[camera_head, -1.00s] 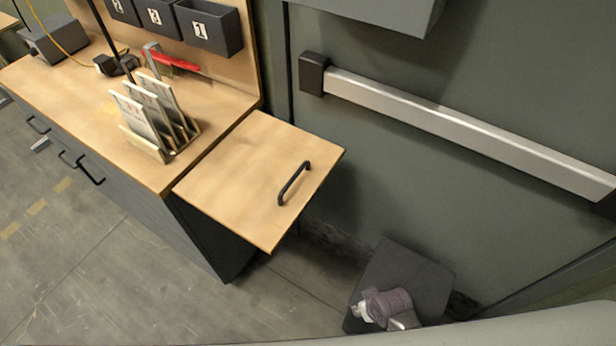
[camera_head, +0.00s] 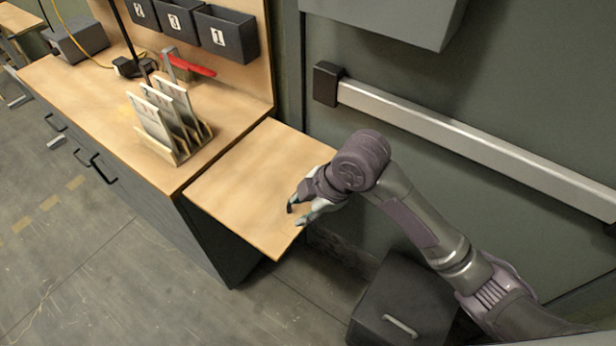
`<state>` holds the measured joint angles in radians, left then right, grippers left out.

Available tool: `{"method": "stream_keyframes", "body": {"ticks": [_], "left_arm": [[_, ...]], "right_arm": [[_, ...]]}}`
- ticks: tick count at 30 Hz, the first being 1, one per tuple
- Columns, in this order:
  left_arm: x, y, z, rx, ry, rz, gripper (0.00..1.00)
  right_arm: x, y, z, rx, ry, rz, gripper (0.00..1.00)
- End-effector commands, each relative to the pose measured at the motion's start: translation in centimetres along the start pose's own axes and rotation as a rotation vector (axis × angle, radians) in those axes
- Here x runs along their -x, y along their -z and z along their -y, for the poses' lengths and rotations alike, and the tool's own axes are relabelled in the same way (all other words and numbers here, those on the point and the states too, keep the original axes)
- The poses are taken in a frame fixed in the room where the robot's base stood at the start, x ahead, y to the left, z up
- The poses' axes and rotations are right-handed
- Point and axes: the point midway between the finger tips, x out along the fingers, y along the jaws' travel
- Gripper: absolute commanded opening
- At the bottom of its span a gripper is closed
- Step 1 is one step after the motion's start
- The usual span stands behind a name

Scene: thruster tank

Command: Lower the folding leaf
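The folding leaf (camera_head: 243,185) is a pale wooden board at the right end of the workbench. It stands raised, about level with the bench top. Its black bar handle, near the outer edge, is now mostly hidden by my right gripper. My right gripper (camera_head: 295,214) is at the handle, low over the leaf's outer part. Its fingers look spread apart; whether they touch the handle is hidden. My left gripper is not in view.
The workbench (camera_head: 85,92) carries a rack with upright plates (camera_head: 172,125) and a red-handled tool (camera_head: 192,67). Numbered bins (camera_head: 226,35) hang above. A door with a push bar (camera_head: 470,137) is at right. A dark box (camera_head: 405,300) stands on the floor under my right arm.

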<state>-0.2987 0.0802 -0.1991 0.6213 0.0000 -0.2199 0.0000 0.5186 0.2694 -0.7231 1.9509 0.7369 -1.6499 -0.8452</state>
Motion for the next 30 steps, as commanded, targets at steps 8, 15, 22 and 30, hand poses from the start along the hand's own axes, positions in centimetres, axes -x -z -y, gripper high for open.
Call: {"method": "stream_keyframes", "body": {"ticks": [8,15,22,30], "left_arm": [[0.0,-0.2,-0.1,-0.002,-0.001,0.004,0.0],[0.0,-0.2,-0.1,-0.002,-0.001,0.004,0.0],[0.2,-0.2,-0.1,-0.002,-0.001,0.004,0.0],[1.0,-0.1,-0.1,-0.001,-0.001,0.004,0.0]], "right_arm": [[5.0,-0.4,-6.7,0.493,0.123,0.129,0.37],[8.9,-1.5,-9.7,0.688,0.204,0.195,0.37],[7.8,-2.0,-9.8,0.706,0.216,0.198,0.37],[2.5,-3.3,-9.0,0.704,0.217,0.197,0.37]]}}
